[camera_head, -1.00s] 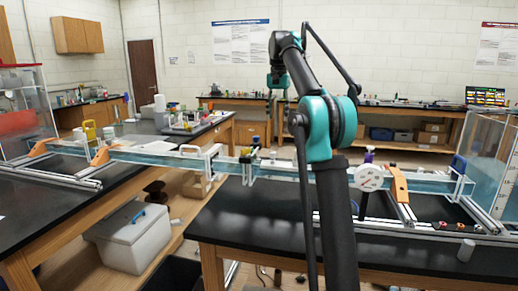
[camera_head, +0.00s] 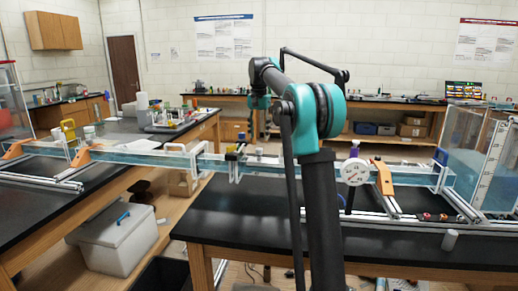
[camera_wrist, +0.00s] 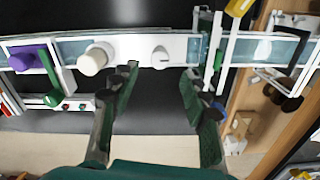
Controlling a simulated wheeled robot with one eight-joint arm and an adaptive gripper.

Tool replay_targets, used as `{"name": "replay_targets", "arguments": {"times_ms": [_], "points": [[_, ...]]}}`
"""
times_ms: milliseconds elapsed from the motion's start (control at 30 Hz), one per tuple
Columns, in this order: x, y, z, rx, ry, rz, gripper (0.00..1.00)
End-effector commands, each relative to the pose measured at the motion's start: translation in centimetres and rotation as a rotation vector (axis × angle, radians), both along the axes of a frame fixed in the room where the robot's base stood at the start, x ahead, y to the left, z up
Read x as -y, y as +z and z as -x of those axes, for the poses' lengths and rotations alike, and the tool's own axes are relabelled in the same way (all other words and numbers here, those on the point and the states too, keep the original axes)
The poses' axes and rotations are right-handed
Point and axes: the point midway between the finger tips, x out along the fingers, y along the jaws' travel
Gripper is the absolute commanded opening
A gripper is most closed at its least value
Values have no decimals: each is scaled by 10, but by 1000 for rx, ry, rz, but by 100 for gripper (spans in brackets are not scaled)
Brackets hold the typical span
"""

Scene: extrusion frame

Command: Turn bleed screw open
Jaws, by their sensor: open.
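My gripper (camera_wrist: 157,76) is open and empty in the wrist view, its two dark green and grey fingers apart. Just beyond the fingertips, and between them in the picture, a small white knob with a raised ridge (camera_wrist: 160,57) sits on a pale rail. Left of it are a cream cylindrical cap (camera_wrist: 93,60) and a purple knob (camera_wrist: 24,58). No label shows which of these is the bleed screw. In the head view the water channel (camera_head: 130,157) runs across the benches, with a purple knob (camera_head: 354,149) above a round white gauge (camera_head: 354,172). My gripper is not clear there.
An upright white frame (camera_wrist: 222,55) and a yellow part (camera_wrist: 238,8) stand right of my fingers in the wrist view. In the head view, an orange bracket (camera_head: 384,178) and a clear tank (camera_head: 474,155) stand at the right. The front black benchtop (camera_head: 245,222) is mostly clear.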

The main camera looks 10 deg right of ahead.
Motion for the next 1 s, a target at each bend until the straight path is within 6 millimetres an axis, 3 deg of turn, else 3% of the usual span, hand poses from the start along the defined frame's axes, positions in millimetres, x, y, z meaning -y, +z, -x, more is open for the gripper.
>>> {"name": "replay_targets", "arguments": {"times_ms": [100,333,767,1000], "points": [[0,-23,0,0,0,0,46],[0,-55,0,0,0,0,46],[0,-66,0,0,0,0,46],[0,-66,0,0,0,0,20]]}}
